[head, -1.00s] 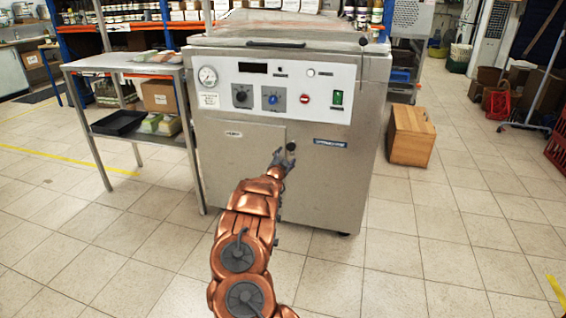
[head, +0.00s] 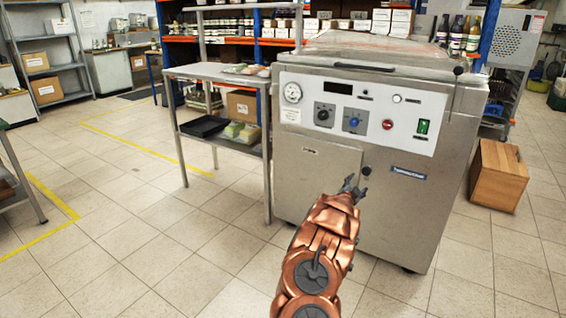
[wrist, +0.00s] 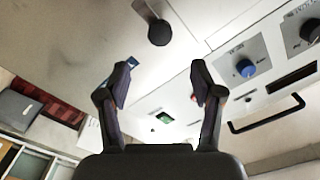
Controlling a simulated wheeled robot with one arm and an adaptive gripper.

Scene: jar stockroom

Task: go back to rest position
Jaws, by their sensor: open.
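My gripper (head: 354,186) is at the end of my copper-coloured arm, in front of the lower front of a steel machine (head: 400,215). In the wrist view my gripper (wrist: 160,88) has its two dark fingers spread wide, with nothing between them. A black round knob (wrist: 159,33) on the machine's door shows beyond the fingertips. The same knob (head: 367,170) is just right of the gripper in the head view. I cannot tell whether the gripper touches it.
A steel side table (head: 208,72) with a black tray (head: 203,126) on its lower shelf stands left of the machine. A wooden box (head: 498,178) stands on the floor at right. Stocked shelves (head: 230,40) line the back. The tiled floor (head: 120,215) at left is open.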

